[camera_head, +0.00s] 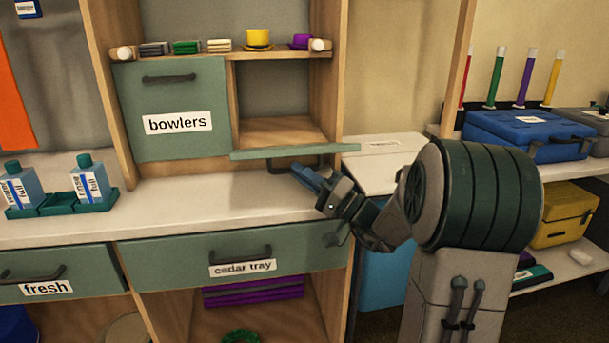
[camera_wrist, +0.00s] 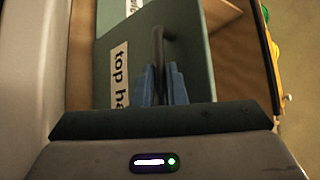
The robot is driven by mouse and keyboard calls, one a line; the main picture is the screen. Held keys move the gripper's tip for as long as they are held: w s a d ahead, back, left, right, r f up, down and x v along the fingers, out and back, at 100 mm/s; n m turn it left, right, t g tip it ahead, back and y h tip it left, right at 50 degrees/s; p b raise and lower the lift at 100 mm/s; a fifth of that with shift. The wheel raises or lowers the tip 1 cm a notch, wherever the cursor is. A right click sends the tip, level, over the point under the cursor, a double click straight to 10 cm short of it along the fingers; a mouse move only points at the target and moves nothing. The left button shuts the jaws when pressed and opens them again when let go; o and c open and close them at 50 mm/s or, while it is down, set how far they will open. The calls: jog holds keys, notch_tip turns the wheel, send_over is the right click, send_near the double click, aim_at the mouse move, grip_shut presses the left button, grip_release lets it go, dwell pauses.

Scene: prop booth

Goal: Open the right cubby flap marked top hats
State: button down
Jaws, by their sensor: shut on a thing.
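The right cubby flap (camera_head: 250,154) is lowered to about level, seen nearly edge-on in the head view, with the cubby above it open and its floor bare. In the wrist view the green flap (camera_wrist: 198,80) shows a label (camera_wrist: 120,75), partly cut off, reading "top ha". The flap's dark bar handle (camera_wrist: 160,42) runs between the blue fingertips of my gripper (camera_wrist: 161,84). My gripper is shut on this handle. In the head view my gripper (camera_head: 308,178) is just under the flap's front edge, over the counter.
The left flap (camera_head: 170,100) marked "bowlers" is shut. Below is the white counter (camera_head: 210,205), mostly clear, with bottles (camera_head: 92,180) in a green tray at left. The cedar tray drawer (camera_head: 235,255) is shut. A shelf with blue (camera_head: 530,135) and yellow cases stands at right.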

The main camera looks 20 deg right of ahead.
jog(key=shift+w+d+f+h, duration=0.15)
jog(key=shift+w+h, duration=0.05)
jog(key=shift+h, duration=0.1)
jog(key=c, duration=1.5)
grip_release()
jog(key=shift+w+f, duration=0.2)
jog(key=shift+w, duration=0.25)
jog(key=shift+s, duration=0.25)
jog(key=p+v, duration=0.1)
jog(key=v, duration=1.2)
jog(key=shift+d+f, duration=0.25)
